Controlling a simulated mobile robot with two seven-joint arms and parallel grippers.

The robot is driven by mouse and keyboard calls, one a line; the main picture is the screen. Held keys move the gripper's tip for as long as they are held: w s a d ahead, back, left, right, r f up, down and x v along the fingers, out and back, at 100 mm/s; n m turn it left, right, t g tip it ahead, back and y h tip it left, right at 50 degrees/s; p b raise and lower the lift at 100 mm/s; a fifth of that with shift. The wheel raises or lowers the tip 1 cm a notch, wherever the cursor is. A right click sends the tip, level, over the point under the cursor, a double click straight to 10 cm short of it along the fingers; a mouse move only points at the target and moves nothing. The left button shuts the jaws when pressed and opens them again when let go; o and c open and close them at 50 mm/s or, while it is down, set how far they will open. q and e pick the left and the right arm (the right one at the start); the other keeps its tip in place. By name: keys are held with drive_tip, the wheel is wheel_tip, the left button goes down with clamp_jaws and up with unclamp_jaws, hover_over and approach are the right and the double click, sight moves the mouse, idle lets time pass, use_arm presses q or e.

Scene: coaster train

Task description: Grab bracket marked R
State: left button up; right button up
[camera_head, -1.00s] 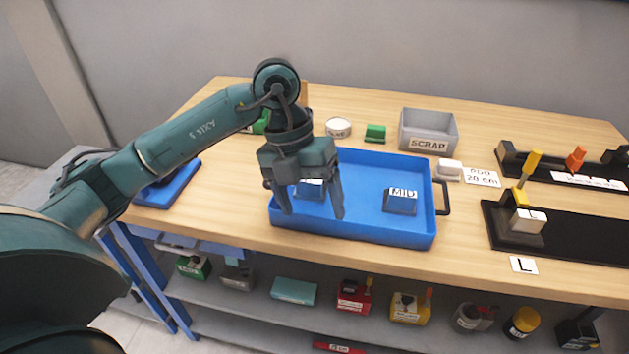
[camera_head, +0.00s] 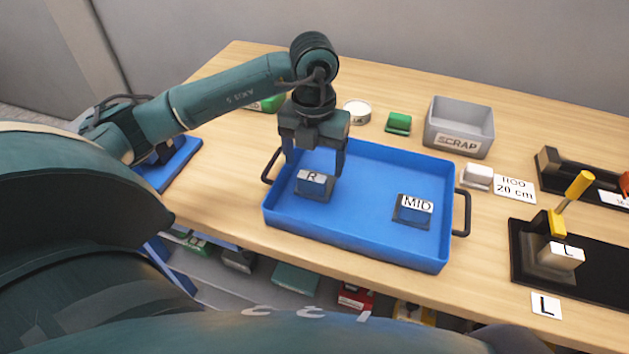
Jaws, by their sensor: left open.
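The bracket marked R (camera_head: 313,188) is a small dark blue-grey block with a white label. It sits in the left part of the blue tray (camera_head: 350,243). A similar bracket marked MID (camera_head: 412,212) sits in the right part of the tray. My left gripper (camera_head: 314,170) points down over the R bracket, open, with its fingers apart to either side of the bracket's upper area. I cannot tell whether the fingers touch it. My right gripper is not in view.
A grey SCRAP bin (camera_head: 459,128), a green block (camera_head: 398,123) and a round white-topped tin (camera_head: 356,112) stand behind the tray. A black fixture (camera_head: 598,277) with a yellow-handled clamp (camera_head: 571,200) is at right. An L card (camera_head: 546,306) lies before it.

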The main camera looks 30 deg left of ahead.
sight(314, 176)
use_arm(q)
drive_tip(key=shift+w+a+f+p, duration=0.1)
drive_tip(key=shift+f+p, duration=0.2)
drive_tip(key=shift+f, duration=1.15)
drive_tip(key=shift+w+f+p, duration=0.1)
drive_tip(key=shift+f+p, duration=0.2)
drive_tip(key=shift+f, duration=1.1)
drive_tip(key=c, duration=1.1)
drive_tip(key=shift+o, duration=0.2)
drive_tip(key=shift+r, duration=0.1)
